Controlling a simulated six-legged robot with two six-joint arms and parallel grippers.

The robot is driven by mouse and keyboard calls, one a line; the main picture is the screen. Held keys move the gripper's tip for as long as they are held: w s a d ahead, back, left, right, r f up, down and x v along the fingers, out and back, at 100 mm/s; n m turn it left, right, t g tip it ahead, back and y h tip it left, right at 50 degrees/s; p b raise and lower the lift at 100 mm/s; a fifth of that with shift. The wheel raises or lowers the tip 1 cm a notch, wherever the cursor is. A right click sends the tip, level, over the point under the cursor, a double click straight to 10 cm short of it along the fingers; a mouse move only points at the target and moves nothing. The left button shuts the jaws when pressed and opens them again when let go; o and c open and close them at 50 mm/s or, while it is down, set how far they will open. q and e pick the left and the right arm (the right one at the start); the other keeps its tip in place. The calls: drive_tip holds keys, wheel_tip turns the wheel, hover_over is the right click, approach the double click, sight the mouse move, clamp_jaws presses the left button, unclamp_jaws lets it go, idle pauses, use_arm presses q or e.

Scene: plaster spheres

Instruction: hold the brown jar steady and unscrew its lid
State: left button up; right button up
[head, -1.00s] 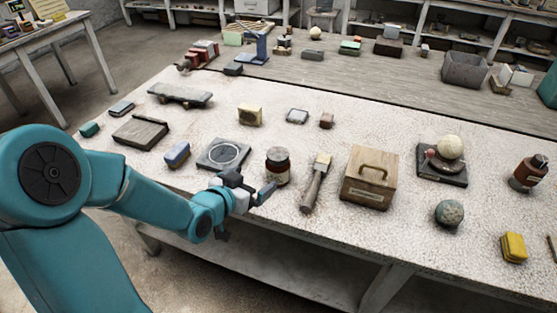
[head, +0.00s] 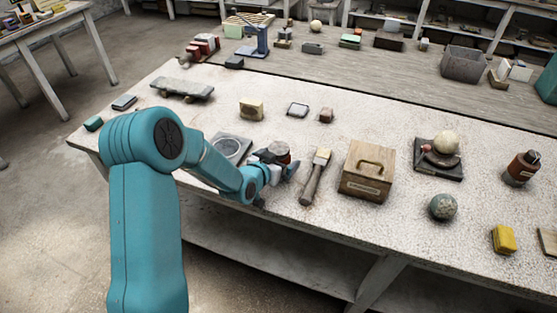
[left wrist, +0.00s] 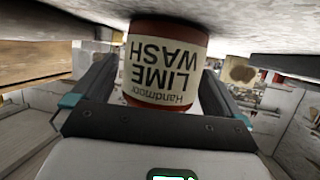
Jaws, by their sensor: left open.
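The brown jar (head: 281,148) stands upright on the pale table, its dark lid showing above my left gripper (head: 280,166). The gripper hides most of its body in the head view. In the left wrist view the reddish-brown jar (left wrist: 165,33) appears upside down, with a cream "LIME WASH" label. My left gripper (left wrist: 158,78) is open, with one finger on each side of the jar; I cannot tell whether either finger touches it. My right gripper is not in view.
A wooden-handled brush (head: 316,177) lies just right of the jar, with a wooden box (head: 367,172) beyond it. A dark square plate with a ring (head: 231,147) lies to the left. A brown bottle (head: 521,169) stands far right. The table's front edge runs close below the gripper.

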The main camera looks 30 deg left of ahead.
use_arm(q)
drive_tip(key=shift+w, duration=0.1)
drive_tip(key=c, duration=1.2)
drive_tip(key=shift+r, duration=0.1)
drive_tip(key=shift+c, duration=1.1)
drive_tip(key=shift+r, duration=0.1)
